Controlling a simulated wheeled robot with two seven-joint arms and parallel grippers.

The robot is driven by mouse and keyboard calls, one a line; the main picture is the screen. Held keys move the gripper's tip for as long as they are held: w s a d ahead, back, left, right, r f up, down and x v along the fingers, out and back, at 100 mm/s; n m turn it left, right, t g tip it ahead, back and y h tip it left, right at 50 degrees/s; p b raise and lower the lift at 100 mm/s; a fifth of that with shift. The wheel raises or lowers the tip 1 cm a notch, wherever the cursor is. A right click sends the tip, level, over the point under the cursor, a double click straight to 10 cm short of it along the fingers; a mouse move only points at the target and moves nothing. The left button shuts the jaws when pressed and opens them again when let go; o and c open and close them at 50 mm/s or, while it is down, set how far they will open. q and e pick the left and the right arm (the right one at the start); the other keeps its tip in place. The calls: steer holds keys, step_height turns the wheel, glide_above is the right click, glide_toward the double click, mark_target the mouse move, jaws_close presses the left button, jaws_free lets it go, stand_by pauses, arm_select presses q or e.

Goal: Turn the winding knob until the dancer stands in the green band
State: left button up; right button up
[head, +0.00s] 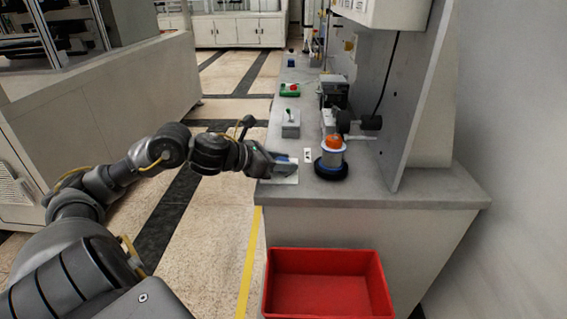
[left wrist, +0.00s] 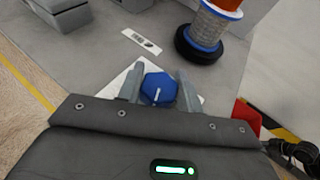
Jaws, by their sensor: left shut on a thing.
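The blue winding knob (left wrist: 158,88), faceted with a white mark line on top, sits on a white plate (left wrist: 124,78) at the bench's near left corner. My left gripper (left wrist: 160,80) is around the knob, one finger on each side, and shut on it. In the head view my left gripper (head: 283,165) reaches in from the left, low over the bench corner, and mostly hides the knob. The dancer and its green band cannot be made out in either view. My right gripper is not in view.
A spool with an orange top (head: 333,143) and black base stands right of my gripper. An upright grey panel (head: 410,110) bounds the right. A red bin (head: 328,262) sits below in front.

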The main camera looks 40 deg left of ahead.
arm_select(q)
steer(key=m+g+h+b, duration=0.1)
steer(key=m+h+b, duration=0.2)
steer(key=shift+g, duration=0.3)
steer(key=shift+m+g+h, duration=0.4)
steer(key=shift+m+h, duration=0.1)
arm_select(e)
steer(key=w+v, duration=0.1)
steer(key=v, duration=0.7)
arm_select(q)
steer(key=shift+r+m+g+h, duration=0.15)
steer(key=shift+m+g+h, duration=0.15)
steer(key=shift+r+m+g+h, duration=0.1)
steer(key=shift+m+g+h, duration=0.2)
steer(key=shift+m, duration=0.1)
steer(key=shift+m+g+h+p, duration=0.7)
steer(key=shift+m+g+p, duration=0.3)
steer(key=shift+f+m+g, duration=0.2)
steer(key=shift+m+g, duration=0.1)
steer(key=shift+g, duration=0.1)
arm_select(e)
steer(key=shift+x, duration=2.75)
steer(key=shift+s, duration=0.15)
arm_select(q)
steer(key=o, duration=1)
